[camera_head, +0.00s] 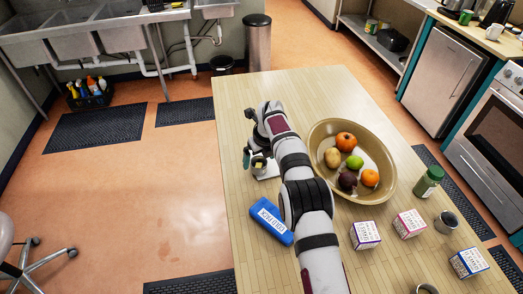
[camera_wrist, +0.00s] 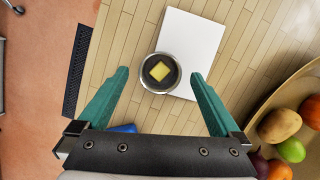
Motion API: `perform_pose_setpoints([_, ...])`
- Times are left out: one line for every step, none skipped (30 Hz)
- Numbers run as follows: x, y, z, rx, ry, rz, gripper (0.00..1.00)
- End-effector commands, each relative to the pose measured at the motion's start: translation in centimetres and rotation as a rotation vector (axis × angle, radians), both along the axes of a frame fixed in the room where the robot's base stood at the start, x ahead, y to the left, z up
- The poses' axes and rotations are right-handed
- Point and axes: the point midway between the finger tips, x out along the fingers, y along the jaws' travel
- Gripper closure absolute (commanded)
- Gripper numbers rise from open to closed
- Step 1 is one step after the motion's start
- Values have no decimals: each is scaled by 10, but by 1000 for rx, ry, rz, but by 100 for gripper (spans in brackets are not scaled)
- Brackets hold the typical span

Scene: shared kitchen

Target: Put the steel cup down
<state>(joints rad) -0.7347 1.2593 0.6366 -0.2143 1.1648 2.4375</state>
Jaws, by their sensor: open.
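The steel cup (camera_wrist: 146,77) stands upright in the wrist view, seen from above, with a yellow block (camera_wrist: 160,71) inside it. It rests partly on the white square board (camera_wrist: 194,48), at the board's left edge. In the head view the cup (camera_head: 259,164) shows small beside my arm. My gripper (camera_wrist: 158,75) is open, with its teal fingers apart on either side of the cup. I cannot tell whether the fingers touch the cup, but gaps show on both sides. In the head view my gripper (camera_head: 252,160) is partly hidden by my arm.
A large bowl of fruit (camera_head: 321,187) stands right of the arm. A blue cold pack (camera_head: 270,221) lies to the left. Several small boxes (camera_head: 365,234), a green jar (camera_head: 428,182) and another metal cup (camera_head: 446,222) stand at the right. The table's far left is clear.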

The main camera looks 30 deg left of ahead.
Motion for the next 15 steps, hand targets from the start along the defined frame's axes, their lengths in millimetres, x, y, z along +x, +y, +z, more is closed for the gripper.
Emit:
perform_pose_setpoints([-1,-3,15,2,-2,0,0])
perform_pose_setpoints([-2,-5,23,3,-3,-1,0])
perform_pose_setpoints([-4,-7,34,2,-2,-1,0])
perform_pose_setpoints([-4,-9,41,2,-2,-1,0])
perform_pose_setpoints([-5,-11,49,2,-2,-1,0])
perform_pose_setpoints([-7,-14,58,2,-2,-1,0])
perform_pose_setpoints([-8,-15,64,2,-2,-1,0])
perform_pose_setpoints([-8,-16,69,2,-1,-1,0])
perform_pose_setpoints([-9,-18,76,2,-1,0,0])
perform_pose_setpoints([-10,-19,79,2,-1,0,0])
perform_pose_setpoints([-10,-19,82,2,-1,0,0])
perform_pose_setpoints([-11,-20,85,1,0,0,0])
perform_pose_setpoints([-11,-21,86,1,1,-1,0])
perform_pose_setpoints([-11,-21,87,1,1,-1,0])
perform_pose_setpoints([-11,-21,87,0,2,-1,0])
